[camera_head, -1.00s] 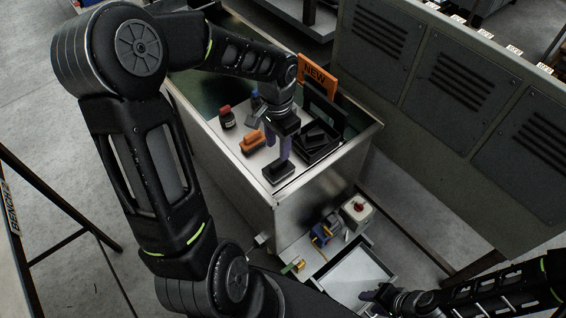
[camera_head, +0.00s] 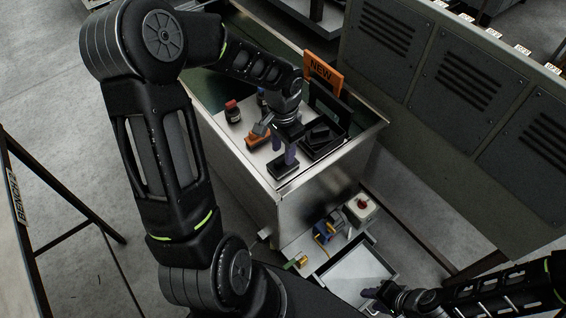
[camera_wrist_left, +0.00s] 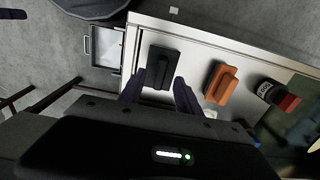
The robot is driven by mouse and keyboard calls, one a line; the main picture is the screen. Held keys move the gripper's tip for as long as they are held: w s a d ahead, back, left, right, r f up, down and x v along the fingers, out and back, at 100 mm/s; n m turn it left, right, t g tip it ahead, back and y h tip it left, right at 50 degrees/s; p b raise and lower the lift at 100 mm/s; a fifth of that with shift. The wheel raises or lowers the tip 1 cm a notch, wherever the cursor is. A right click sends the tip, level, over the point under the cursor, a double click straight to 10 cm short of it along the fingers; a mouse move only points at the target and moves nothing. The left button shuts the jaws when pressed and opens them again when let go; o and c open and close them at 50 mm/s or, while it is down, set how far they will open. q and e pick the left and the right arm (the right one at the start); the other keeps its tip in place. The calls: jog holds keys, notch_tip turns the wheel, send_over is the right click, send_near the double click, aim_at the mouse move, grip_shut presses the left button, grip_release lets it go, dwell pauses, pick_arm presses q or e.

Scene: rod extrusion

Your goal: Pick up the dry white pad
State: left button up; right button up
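No plainly white pad shows. A black block with a raised grip (camera_head: 283,164) lies near the front corner of the metal bench top; it also shows in the left wrist view (camera_wrist_left: 161,68). An orange block with a similar grip (camera_head: 257,138) lies behind it, also in the left wrist view (camera_wrist_left: 220,83). A small whitish patch (camera_wrist_left: 210,113) shows beside a finger, too small to identify. My left gripper (camera_head: 279,142) is open above the bench. In the left wrist view its purple fingers (camera_wrist_left: 160,90) stand apart, with the black block beyond them. My right gripper (camera_head: 376,292) is low at right.
A dark bottle with a red cap (camera_head: 232,112) stands behind the orange block. A black tray (camera_head: 322,143) and an orange NEW sign (camera_head: 322,73) are at the right. An open drawer (camera_head: 352,276) and a box with a red button (camera_head: 360,206) lie below the bench.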

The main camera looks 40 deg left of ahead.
aim_at(283, 157)
pick_arm(q)
notch_tip(283, 157, down, 4)
dwell(0.7)
grip_shut()
dwell(0.4)
